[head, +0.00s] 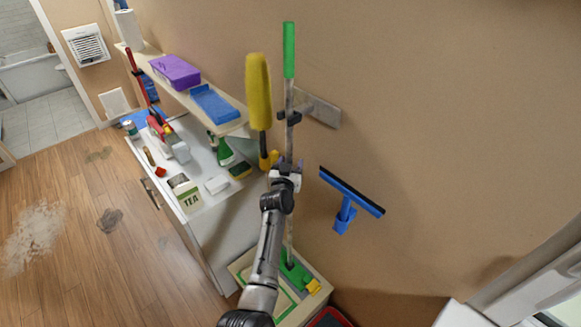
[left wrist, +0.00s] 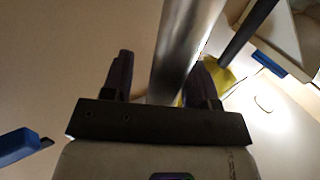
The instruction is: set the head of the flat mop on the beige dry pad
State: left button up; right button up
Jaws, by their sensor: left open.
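The flat mop stands upright against the wall, with a green grip (head: 289,50), a grey pole (head: 289,222) and a green head (head: 294,272) at the bottom. A holder on the wall is beside its upper pole. The head is over a low beige-topped stand (head: 242,268) with green outlines; I cannot tell a separate dry pad on it. My left gripper (head: 286,172) is at the middle of the pole. In the left wrist view, its open fingers (left wrist: 160,80) lie on either side of the metal pole (left wrist: 185,45); contact is unclear. My right gripper is not in view.
A yellow duster (head: 258,92) hangs just left of the pole, and a blue squeegee (head: 352,190) hangs to the right. A shelf with a purple box (head: 175,71) and a crowded white cabinet (head: 215,225) stand left. Floor is open at far left.

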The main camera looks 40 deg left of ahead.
pick_arm(q)
jog(key=shift+c, duration=0.4)
grip_shut()
dwell(0.4)
jog(key=c, duration=0.6)
grip_release()
jog(key=shift+r, duration=0.15)
grip_shut()
